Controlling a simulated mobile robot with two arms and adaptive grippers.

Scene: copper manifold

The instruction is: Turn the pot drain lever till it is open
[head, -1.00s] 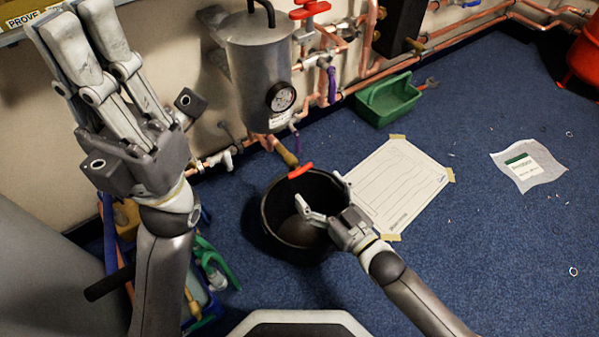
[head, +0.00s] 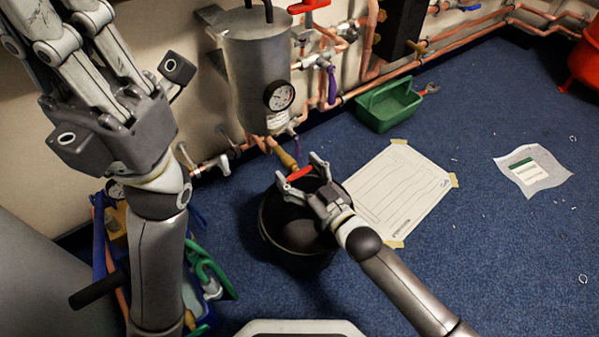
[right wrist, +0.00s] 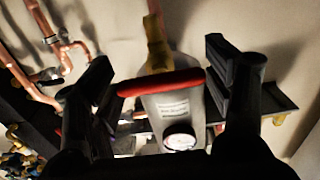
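The pot (head: 258,75) is a grey metal cylinder with a round gauge, mounted at the wall. Its brass drain valve (head: 287,158) slants down from the pot's underside and carries the red drain lever (head: 300,174). My right gripper (head: 300,172) is open, with one finger on each side of the red lever. In the right wrist view the lever (right wrist: 161,83) lies crosswise between the open fingers (right wrist: 160,90); I cannot tell whether either finger touches it. My left gripper (head: 70,50) is raised at the left, away from the pot, its fingers partly cut off.
A black bucket (head: 275,235) stands on the floor under the valve and my right gripper. A taped paper sheet (head: 400,185) lies to its right. A green tray (head: 388,103) sits by the copper pipes (head: 440,48). The blue floor at right is mostly clear.

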